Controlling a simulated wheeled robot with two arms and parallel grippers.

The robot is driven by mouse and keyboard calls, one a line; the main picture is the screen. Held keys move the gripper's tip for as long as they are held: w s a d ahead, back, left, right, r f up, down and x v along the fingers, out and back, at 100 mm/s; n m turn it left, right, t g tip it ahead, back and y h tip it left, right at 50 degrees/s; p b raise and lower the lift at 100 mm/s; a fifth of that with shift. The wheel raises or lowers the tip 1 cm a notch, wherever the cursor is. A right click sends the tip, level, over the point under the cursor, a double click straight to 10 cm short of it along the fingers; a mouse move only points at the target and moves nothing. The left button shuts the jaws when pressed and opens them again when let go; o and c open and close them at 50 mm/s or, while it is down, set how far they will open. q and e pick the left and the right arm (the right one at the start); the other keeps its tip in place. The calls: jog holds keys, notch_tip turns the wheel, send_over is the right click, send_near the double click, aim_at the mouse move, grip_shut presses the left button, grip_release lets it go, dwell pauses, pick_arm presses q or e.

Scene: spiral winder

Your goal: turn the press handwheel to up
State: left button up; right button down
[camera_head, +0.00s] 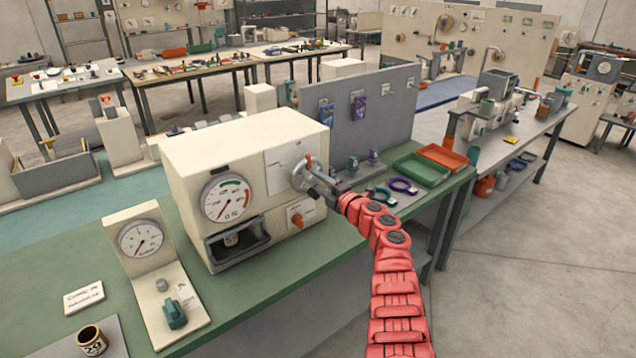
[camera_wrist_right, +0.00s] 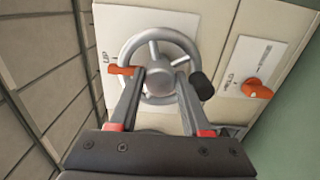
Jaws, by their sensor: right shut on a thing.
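The press handwheel (camera_wrist_right: 160,38) is a grey spoked wheel on the cream press (camera_head: 240,135); in the head view the handwheel (camera_head: 300,175) is partly covered by my gripper. The wheel has a black handle knob (camera_wrist_right: 201,85) at its right in the wrist view. An orange pointer (camera_wrist_right: 122,70) is at its left, just below the printed word UP on a white plate (camera_wrist_right: 106,50). My right gripper (camera_wrist_right: 161,76) is shut on the handwheel, with its fingers on either side of the hub. My left gripper is not in view.
An orange knob (camera_wrist_right: 257,88) with its own label sits beside the wheel. The press stands on a green bench, with a gauge stand (camera_head: 140,240) at its left. Green (camera_head: 421,171) and orange (camera_head: 442,156) trays lie to the right. Open floor is at right.

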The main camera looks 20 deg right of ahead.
jog(key=c, duration=0.6)
grip_release()
jog(key=shift+c, duration=0.2)
jog(key=shift+s, duration=0.1)
jog(key=shift+s+d+f, duration=0.1)
jog(key=shift+s+d, duration=0.05)
jog(key=shift+s, duration=0.05)
jog(key=b+v, duration=0.2)
jog(key=v, duration=1.4)
jog(key=shift+s, duration=0.4)
